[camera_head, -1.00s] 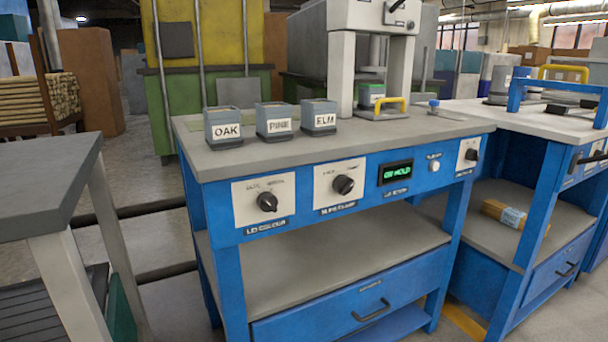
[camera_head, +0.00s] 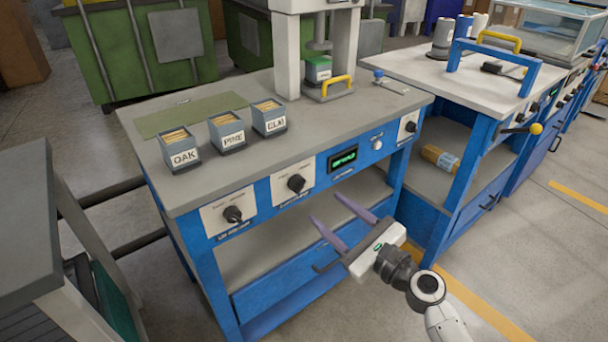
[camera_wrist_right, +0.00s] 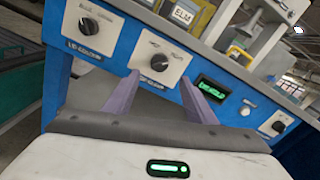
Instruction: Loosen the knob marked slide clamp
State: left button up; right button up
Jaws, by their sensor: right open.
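The middle black knob (camera_head: 296,183) sits on a white plate on the blue front of the bench. Its label is too blurred to read surely, though it seems to be the clamp one. The knob also shows in the right wrist view (camera_wrist_right: 159,62), just beyond and between the fingertips. My right gripper (camera_head: 325,206) is open and empty, in front of the bench, apart from the knob, below and right of it in the head view. Its purple fingers also show in the wrist view (camera_wrist_right: 158,77), partly hiding the label strip. My left gripper is not in view.
Another black knob (camera_head: 232,214) sits to the left, with a green-lit display (camera_head: 342,158), a white button (camera_head: 377,144) and a further knob (camera_head: 410,126) to the right. OAK, PINE and ELM boxes (camera_head: 227,131) stand on the bench top (camera_head: 200,186). A drawer handle lies below.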

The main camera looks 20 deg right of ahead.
aim_at(303, 188)
jog(key=x, duration=1)
jog(key=shift+f+b, duration=0.1)
jog(key=shift+b, duration=0.3)
jog(key=c, duration=1.1)
jog(key=shift+o, duration=0.3)
